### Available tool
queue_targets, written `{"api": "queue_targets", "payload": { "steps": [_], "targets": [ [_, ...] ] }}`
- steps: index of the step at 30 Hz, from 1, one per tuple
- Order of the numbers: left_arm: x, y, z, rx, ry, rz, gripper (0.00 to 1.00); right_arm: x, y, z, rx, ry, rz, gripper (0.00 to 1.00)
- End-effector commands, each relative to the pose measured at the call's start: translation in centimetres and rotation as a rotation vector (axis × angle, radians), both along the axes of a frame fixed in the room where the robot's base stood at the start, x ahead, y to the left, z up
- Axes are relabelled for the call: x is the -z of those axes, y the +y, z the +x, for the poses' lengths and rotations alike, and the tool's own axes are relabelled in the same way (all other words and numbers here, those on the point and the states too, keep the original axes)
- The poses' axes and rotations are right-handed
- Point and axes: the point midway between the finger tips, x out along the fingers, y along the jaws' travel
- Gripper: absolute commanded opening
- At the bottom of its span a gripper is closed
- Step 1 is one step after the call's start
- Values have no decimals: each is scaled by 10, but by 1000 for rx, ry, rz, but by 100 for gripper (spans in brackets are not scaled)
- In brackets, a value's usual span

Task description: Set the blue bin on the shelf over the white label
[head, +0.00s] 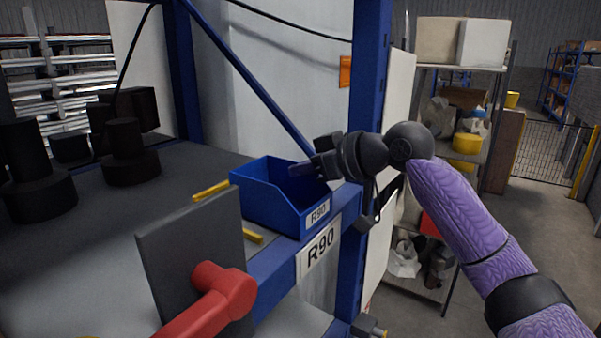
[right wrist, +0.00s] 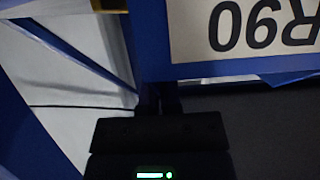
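The blue bin (head: 268,206) stands open side up at the shelf's front edge, directly over the white R90 label (head: 318,248). It carries its own small R90 tag. The label also shows upside down in the right wrist view (right wrist: 250,25). My right gripper (head: 308,169) is at the bin's right rear corner, with its finger end over the bin's rim. In the right wrist view its fingers (right wrist: 160,104) are close together. Whether they hold the bin's wall or only overlap it cannot be told. My left gripper is not in view.
Dark round parts (head: 128,160) stand further left. A blue post (head: 369,90) rises right beside my right gripper. A dark plate (head: 190,255) with a red rod blocks the near left.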

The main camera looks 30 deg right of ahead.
Motion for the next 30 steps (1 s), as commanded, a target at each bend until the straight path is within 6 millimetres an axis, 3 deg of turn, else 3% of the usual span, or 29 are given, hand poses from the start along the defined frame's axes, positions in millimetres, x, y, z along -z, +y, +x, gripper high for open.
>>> {"api": "queue_targets", "payload": {
  "steps": [10, 12, 15, 25, 30],
  "targets": [
    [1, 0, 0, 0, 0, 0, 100, 6, 0, 0, 0, -1, 1, 0],
    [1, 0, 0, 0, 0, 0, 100, 6, 0, 0, 0, -1, 1, 19],
    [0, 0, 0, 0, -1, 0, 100, 5, 0, 0, 0, -1, 0, 39],
    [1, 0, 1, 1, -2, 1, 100, 3, -1, -2, 1, -2, 0, 39],
    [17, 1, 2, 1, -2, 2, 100, -6, -18, -29, 4, -4, -5, 39]
  ]
}}
